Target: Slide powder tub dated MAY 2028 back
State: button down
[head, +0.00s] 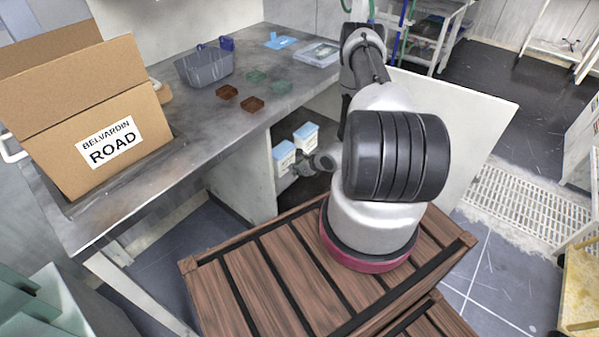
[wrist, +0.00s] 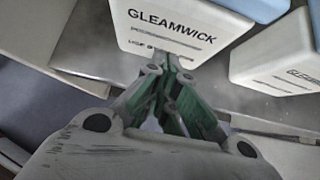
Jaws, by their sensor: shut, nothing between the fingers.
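Two white powder tubs with blue lids stand in the compartment under the counter, a front-left one (head: 284,158) and a back-right one (head: 306,136). In the wrist view one tub (wrist: 185,32) fills the top middle, with "GLEAMWICK" and a "USE B..." line on its face. Another tub (wrist: 285,62) is at the right, its label partly cut off. I cannot read a date on either. My gripper (head: 299,167) is by the front-left tub. Its green fingers (wrist: 170,66) are shut and empty, at the lower face of the middle tub; contact is unclear.
A steel counter (head: 200,135) lies above the compartment, holding a cardboard box (head: 100,120), a grey basket (head: 205,68) and several small brown and green trays. The compartment's side panel (head: 240,160) is left of the tubs. A white door panel (head: 470,110) stands behind my arm.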

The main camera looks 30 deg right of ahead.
aim_at(282, 161)
jog(key=w+a, duration=0.1)
jog(key=w, duration=0.3)
jog(key=w+a, duration=0.1)
jog(key=w, duration=0.2)
jog(key=shift+w+a, duration=0.1)
jog(key=shift+a, duration=0.2)
